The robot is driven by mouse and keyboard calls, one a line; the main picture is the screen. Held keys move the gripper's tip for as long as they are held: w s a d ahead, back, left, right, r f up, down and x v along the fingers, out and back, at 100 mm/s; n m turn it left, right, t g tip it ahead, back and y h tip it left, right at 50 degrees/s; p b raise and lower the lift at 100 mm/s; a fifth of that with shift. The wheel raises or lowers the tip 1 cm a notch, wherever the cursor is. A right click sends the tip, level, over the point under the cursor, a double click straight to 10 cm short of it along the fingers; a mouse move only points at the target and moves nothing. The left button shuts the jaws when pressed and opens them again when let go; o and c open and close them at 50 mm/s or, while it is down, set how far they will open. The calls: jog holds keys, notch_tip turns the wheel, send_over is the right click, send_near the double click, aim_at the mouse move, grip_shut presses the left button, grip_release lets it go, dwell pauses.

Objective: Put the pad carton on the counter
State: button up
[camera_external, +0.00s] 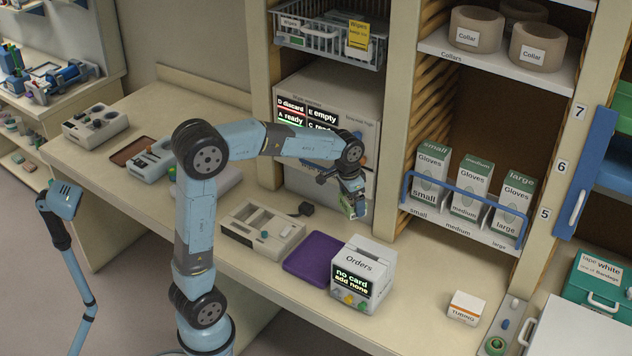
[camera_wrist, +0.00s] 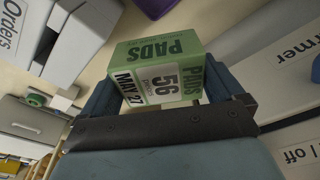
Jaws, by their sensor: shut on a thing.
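The pad carton (camera_wrist: 158,72) is a green box with a white label reading PADS, 56 and MAY 27 in the wrist view. My gripper (camera_wrist: 155,92) is shut on it, with a blue finger on each side. In the outside view my gripper (camera_external: 352,190) points down in front of the dispenser cabinet, and only a small green part of the carton (camera_external: 358,209) shows below it. The carton appears to be held above the counter (camera_external: 420,290), a long beige top; the exact gap is hard to tell.
A purple mat (camera_external: 309,262), the white Orders box (camera_external: 363,274) and a beige tray device (camera_external: 262,233) stand near below my gripper. A small tubing box (camera_external: 466,308) lies right. Glove boxes (camera_external: 471,188) stand behind a blue rail. Bare counter lies between Orders and tubing.

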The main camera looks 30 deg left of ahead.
jog(key=s+d+m, duration=0.3)
jog(key=s+d, duration=0.2)
jog(key=d, duration=0.5)
jog(key=s+d+m, duration=0.2)
jog(key=s+d, duration=0.3)
jog(key=d, duration=0.6)
jog(key=s+d+f+m+g, duration=0.1)
jog(key=s+d+f+m, duration=0.2)
jog(key=s, duration=0.4)
jog(key=s+d+f+m+g, duration=0.1)
jog(key=s+d+f+m, duration=0.15)
jog(key=s, duration=0.45)
jog(key=shift+m+h, duration=0.4)
jog(key=shift+m, duration=0.15)
jog(key=w+d+f, duration=0.6)
jog(key=f, duration=0.1)
jog(key=w+d+f, duration=0.3)
jog(key=shift+d+f, duration=0.15)
jog(key=shift+d, duration=0.25)
jog(key=shift+d+f, duration=0.1)
jog(key=shift+f, duration=0.1)
jog(key=shift+w+d+f, duration=0.1)
jog(key=shift+w+f, duration=0.05)
jog(key=shift+f, duration=1.45)
